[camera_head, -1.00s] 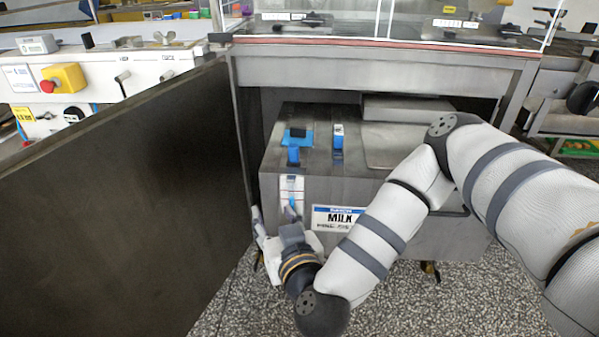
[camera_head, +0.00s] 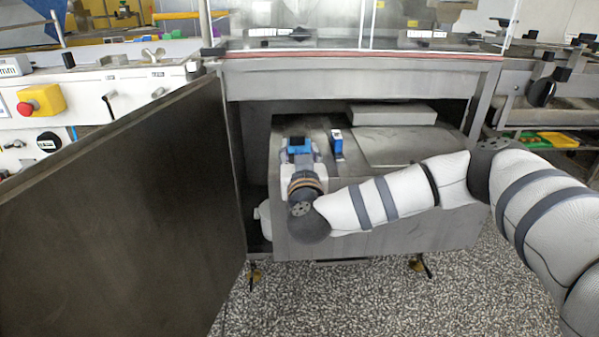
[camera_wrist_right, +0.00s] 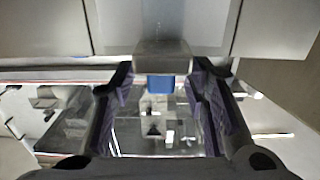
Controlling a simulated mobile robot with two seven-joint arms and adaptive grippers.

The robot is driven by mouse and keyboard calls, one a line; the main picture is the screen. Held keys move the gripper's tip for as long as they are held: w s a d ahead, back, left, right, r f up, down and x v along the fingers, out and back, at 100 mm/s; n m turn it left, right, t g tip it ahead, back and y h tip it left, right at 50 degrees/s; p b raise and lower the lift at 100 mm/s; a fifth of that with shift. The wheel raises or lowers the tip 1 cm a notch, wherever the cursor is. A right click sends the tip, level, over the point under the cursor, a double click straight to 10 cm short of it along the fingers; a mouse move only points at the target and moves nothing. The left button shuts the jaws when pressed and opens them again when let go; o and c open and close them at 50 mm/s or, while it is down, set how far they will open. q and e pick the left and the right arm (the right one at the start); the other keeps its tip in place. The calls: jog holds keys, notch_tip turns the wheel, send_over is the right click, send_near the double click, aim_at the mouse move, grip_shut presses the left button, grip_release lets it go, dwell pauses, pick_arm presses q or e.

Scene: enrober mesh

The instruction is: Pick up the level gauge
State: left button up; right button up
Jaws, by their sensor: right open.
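A blue-topped piece (camera_head: 299,145), seemingly the level gauge, stands at the left of the steel tank's top (camera_head: 376,150). My right gripper (camera_head: 299,158) is at this piece, above the tank's front edge, and covers its lower part. In the right wrist view, a grey block with a blue face (camera_wrist_right: 160,84) shows between the two spread fingers of the gripper (camera_wrist_right: 165,105). The fingers are open, with a gap on both sides; I cannot tell whether either touches it. The white scale strip on the tank front is hidden behind my arm. My left gripper is out of view.
A second blue piece (camera_head: 337,143) stands just to the right on the tank. A flat steel lid (camera_head: 405,146) lies further right. The open steel door (camera_head: 125,215) bounds the left side.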

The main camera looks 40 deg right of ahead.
grip_shut()
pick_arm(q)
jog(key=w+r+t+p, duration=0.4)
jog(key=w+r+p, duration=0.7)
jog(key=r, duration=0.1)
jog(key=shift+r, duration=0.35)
pick_arm(e)
notch_tip(320, 180, up, 38)
dwell(1.3)
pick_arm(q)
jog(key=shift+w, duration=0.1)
